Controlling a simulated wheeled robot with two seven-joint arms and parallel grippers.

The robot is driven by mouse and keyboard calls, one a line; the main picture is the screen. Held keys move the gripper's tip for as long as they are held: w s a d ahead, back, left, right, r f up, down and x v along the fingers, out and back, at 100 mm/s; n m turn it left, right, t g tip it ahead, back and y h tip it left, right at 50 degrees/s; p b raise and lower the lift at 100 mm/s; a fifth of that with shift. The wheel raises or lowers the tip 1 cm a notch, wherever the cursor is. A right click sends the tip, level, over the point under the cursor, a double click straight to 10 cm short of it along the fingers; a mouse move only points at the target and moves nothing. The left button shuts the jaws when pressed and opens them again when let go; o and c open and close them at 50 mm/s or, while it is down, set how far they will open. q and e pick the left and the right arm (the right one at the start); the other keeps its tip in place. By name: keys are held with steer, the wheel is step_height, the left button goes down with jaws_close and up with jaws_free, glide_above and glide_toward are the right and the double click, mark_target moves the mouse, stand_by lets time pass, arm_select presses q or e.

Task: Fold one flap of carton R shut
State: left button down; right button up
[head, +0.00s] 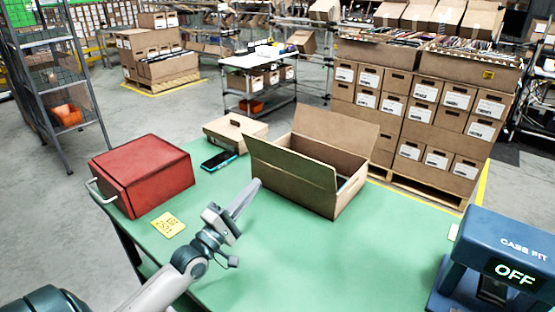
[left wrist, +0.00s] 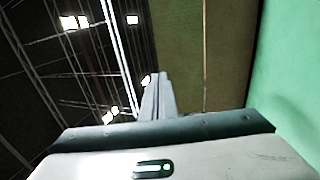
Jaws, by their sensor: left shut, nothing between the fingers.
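An open brown carton (head: 318,200), which I take to be carton R, stands on the green table. Its far flap (head: 340,135) stands up and leans back. Its near-left flap (head: 290,165) also stands up and hides most of the inside. My left gripper (head: 258,183) is shut and empty, with its tips just left of the carton's near-left side. I cannot tell if they touch it. In the left wrist view the shut fingers (left wrist: 158,95) point along a brown carton surface (left wrist: 205,50). My right gripper is not in view.
On the green table (head: 290,260) are a red box (head: 145,172) with a handle, a dark phone-like device (head: 219,160), a small brown box (head: 235,130), a yellow note (head: 168,225) and a blue machine reading OFF (head: 500,260). The table's front middle is clear.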

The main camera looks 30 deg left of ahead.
arm_select(q)
glide_toward(285, 151)
steer(key=x, duration=0.5)
steer(key=shift+w, duration=0.2)
steer(key=shift+w+d+r, duration=0.1)
steer(key=shift+w+r, duration=0.15)
steer(key=shift+w, duration=0.25)
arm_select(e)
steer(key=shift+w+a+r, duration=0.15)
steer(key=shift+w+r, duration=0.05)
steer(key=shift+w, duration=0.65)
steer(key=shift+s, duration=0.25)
